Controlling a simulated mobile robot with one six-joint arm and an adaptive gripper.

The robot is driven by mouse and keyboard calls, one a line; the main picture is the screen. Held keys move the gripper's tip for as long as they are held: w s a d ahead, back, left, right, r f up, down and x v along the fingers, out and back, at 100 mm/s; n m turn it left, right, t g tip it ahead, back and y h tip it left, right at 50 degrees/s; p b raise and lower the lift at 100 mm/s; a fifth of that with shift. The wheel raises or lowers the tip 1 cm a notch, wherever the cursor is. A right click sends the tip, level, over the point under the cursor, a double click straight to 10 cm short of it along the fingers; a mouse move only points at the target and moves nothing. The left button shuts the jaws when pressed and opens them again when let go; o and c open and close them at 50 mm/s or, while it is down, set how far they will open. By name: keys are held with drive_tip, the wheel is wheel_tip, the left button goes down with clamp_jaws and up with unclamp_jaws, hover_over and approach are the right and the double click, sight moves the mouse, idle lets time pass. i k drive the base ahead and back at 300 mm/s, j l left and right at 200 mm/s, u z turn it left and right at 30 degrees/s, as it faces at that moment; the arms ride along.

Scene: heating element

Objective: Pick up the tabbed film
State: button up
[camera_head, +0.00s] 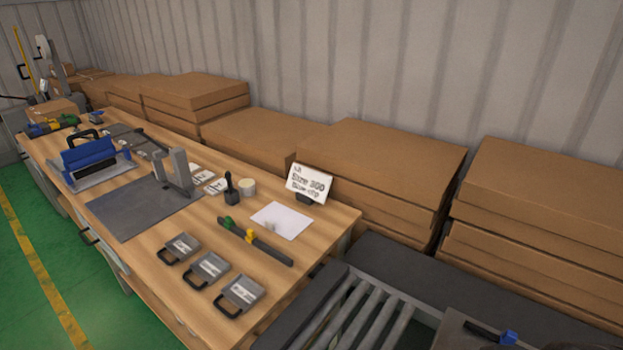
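A thin white sheet (281,220) lies flat on the wooden workbench (185,262), near its right end. A small greyish raised spot, perhaps a tab, shows at its lower left; it is too small to tell. This sheet looks most like the tabbed film, but I cannot be sure. Several small white labelled pieces (216,186) lie farther left, beside a grey upright bracket (178,168). My gripper is not in view.
A sign (309,183) stands behind the sheet. A green-and-yellow bar tool (254,240) lies in front; a tape roll (247,187) and dark handled tool (231,190) stand left. Three handled grey blocks (209,267) line the front. Cardboard boxes (375,165) and a roller conveyor (362,310) flank the bench.

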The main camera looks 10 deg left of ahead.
sight(287, 223)
drive_tip(key=k+j, duration=0.3)
drive_tip(key=j, duration=0.15)
drive_tip(key=j+z, duration=0.35)
drive_tip(key=j, duration=1)
drive_tip(key=j+z, duration=0.3)
drive_tip(key=j, duration=1.05)
drive_tip(key=i+j, duration=0.25)
drive_tip(key=j, duration=0.15)
drive_tip(key=i+j+z, duration=0.15)
drive_tip(key=i+j, duration=0.35)
drive_tip(key=j, duration=0.25)
drive_tip(key=z, duration=0.05)
